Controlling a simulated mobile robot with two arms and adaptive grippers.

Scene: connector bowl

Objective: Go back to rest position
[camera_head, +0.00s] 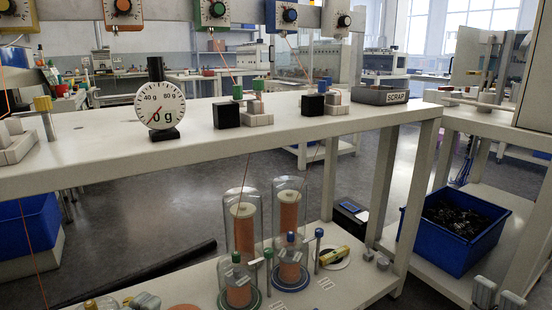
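Two grey fingertips of my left gripper (123,301) show at the bottom left edge, over the lower shelf. They stand a little apart, with a small yellowish part beside them; most of this gripper is cut off. My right gripper (498,297) shows at the bottom right corner. Its two grey fingertips are apart with nothing seen between them. Both grippers are low in the view and clear of the upper bench (290,133).
A round dial scale (160,106) reading 0 g, black blocks (227,114) and a SCRAP tray (379,96) stand on the upper bench. Glass-domed orange spools (242,233) stand on the lower shelf (350,283). A blue bin (452,258) of dark parts sits right.

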